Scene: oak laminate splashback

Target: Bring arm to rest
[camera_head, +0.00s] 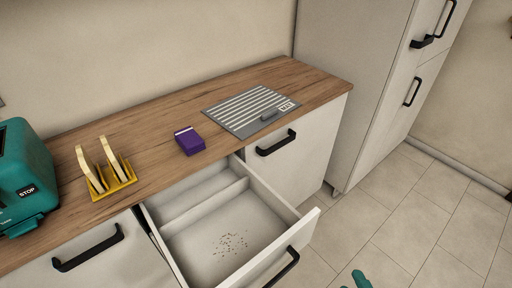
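Only a small teal piece (361,280) shows at the bottom edge, right of the open drawer and in front of the tiled floor. It looks like a part of my arm or gripper, but most of it is cut off by the frame. I cannot make out both fingertips, whether they are open or shut, or whether they hold anything.
A drawer (303,222) stands pulled out, with brown crumbs inside. The wooden counter (150,143) carries a teal toaster (22,175), a yellow toast rack (112,185) with bread slices, a purple box (190,141) and a grey striped panel (248,109). Floor at right is clear.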

